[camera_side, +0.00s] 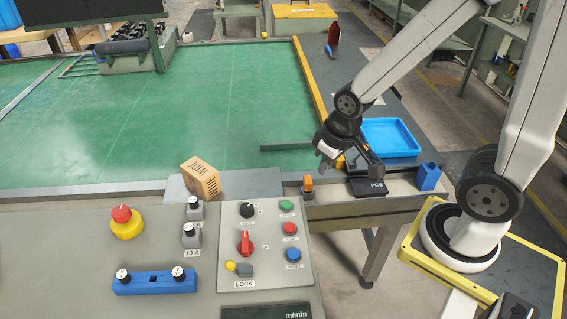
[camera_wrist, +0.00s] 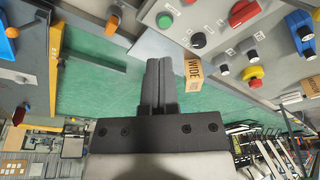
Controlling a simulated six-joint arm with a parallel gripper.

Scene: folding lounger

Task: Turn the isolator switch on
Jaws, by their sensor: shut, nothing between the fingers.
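The red rotary handle (camera_side: 245,243), which looks like the isolator switch, stands on the light grey panel plate (camera_side: 270,262) above the word LOCK. Its grip points roughly up the picture. It also shows at the top of the wrist view, where the red handle (camera_wrist: 243,12) is cut by the frame edge. A small yellow knob (camera_side: 231,266) beside a grey block (camera_side: 245,270) sits just below it. My gripper (camera_side: 323,162) is shut and empty, up and to the right of the panel, apart from the handle. Its two fingers (camera_wrist: 160,62) lie together in the wrist view.
A black knob (camera_side: 247,210) and green (camera_side: 286,205), red (camera_side: 290,228) and blue (camera_side: 293,255) buttons surround the handle. A cardboard box (camera_side: 201,180) stands behind the panel.

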